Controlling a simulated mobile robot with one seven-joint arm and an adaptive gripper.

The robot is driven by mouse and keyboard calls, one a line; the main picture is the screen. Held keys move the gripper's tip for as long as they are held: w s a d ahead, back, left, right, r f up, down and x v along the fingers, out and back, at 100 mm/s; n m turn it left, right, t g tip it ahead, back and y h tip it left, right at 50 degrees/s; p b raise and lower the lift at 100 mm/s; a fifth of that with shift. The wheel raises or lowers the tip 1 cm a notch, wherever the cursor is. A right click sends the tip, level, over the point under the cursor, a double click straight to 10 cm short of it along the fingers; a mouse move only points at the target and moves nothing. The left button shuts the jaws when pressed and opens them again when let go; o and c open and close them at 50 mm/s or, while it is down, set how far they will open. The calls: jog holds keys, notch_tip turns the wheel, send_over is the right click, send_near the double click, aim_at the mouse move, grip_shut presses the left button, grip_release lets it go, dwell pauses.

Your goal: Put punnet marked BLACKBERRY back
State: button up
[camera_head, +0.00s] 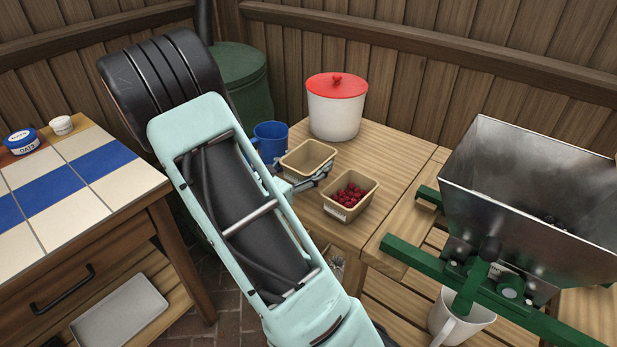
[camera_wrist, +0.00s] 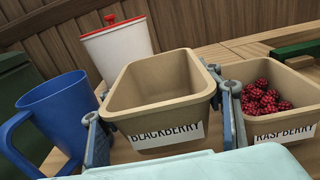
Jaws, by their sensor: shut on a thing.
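The punnet marked BLACKBERRY (camera_wrist: 165,87) is an empty tan tub with a white label on its front. It also shows in the head view (camera_head: 308,158), at the left side of the wooden table. My gripper (camera_wrist: 162,125) is shut on this punnet, one finger at each side wall. In the head view my gripper (camera_head: 300,182) is partly hidden by my arm. The punnet is upright; whether its base touches the table I cannot tell. A punnet marked RASPBERRY (camera_wrist: 285,125), holding red berries, stands close on its right, also in the head view (camera_head: 350,198).
A blue mug (camera_head: 270,138) stands close to the left of the punnet. A white pot with a red lid (camera_head: 337,108) stands behind. A steel hopper on a green frame (camera_head: 530,205) is at the right, with a white mug (camera_head: 458,318) below. A tiled counter (camera_head: 65,190) is at left.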

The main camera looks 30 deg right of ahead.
aim_at(319, 163)
jog(key=shift+w+d+f, duration=0.25)
jog(key=shift+w+f, duration=0.05)
jog(key=shift+f, duration=0.25)
jog(key=shift+w+f+b, duration=0.1)
jog(key=shift+f+b, duration=0.6)
jog(key=shift+f, duration=0.8)
jog(key=shift+f, duration=0.25)
jog(key=o, duration=1.2)
jog(key=shift+r, duration=0.15)
jog(key=shift+a+r, duration=0.1)
jog(key=shift+r, duration=0.05)
jog(key=p+v, duration=0.2)
jog(key=v, duration=1)
